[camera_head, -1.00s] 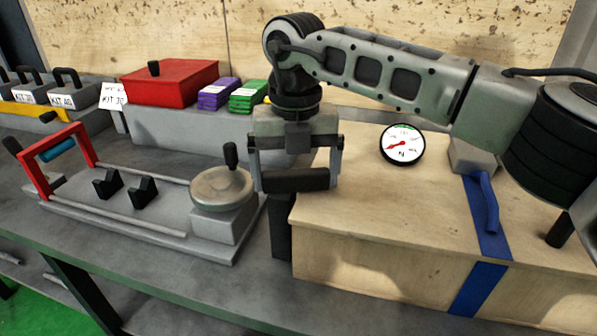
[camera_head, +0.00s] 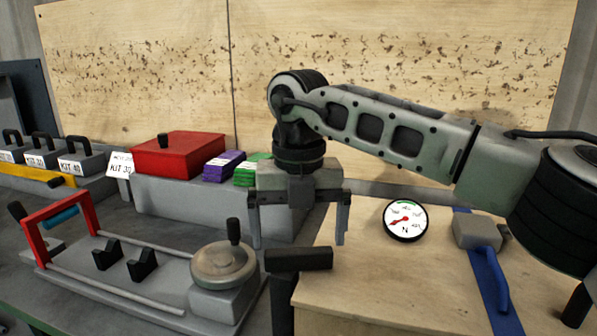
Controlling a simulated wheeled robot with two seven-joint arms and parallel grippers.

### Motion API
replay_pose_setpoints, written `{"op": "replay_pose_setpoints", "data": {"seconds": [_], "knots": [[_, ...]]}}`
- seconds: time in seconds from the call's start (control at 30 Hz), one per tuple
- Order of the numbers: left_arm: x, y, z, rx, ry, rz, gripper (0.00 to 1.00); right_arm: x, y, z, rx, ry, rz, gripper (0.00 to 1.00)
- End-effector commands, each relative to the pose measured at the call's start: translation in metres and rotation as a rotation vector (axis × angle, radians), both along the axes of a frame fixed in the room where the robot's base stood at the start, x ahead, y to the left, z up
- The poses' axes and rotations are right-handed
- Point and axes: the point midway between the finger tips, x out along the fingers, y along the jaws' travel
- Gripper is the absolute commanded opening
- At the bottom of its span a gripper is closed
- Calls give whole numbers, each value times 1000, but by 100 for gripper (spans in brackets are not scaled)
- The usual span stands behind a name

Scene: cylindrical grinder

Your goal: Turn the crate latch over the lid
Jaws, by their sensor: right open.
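The wooden crate (camera_head: 380,285) stands at the lower right with its flat lid on. The black crate latch (camera_head: 298,260) is a bar on an upright black post at the crate's left edge. The bar lies crosswise in the picture, and its right end appears to reach over the lid's edge. My right gripper (camera_head: 297,240) is open and empty, pointing down just above the bar. Its fingers are apart, one to each side of the bar and above it. My left gripper is not in view.
A round dial (camera_head: 405,221) lies on the lid. A blue strap (camera_head: 482,270) with a blue lever and grey block (camera_head: 478,231) crosses the lid. A fixture with a round handwheel (camera_head: 222,264) stands close left of the latch. A red box (camera_head: 178,157) sits behind.

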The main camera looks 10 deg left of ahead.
Motion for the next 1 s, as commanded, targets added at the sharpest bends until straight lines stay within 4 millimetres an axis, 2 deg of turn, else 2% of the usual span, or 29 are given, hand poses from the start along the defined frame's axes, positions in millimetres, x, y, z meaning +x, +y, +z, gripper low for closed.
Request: {"op": "replay_pose_setpoints", "data": {"seconds": [0.1,0.3,0.5,0.67,1.0], "knots": [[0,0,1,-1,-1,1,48,0,1,33,2,-6,0,100],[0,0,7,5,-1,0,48,0,1,81,2,-5,-2,100],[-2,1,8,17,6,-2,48,-1,1,113,1,-4,0,100],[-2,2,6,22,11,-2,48,-1,1,123,3,-3,1,100],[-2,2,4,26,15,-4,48,-1,1,124,2,-3,1,100]]}}
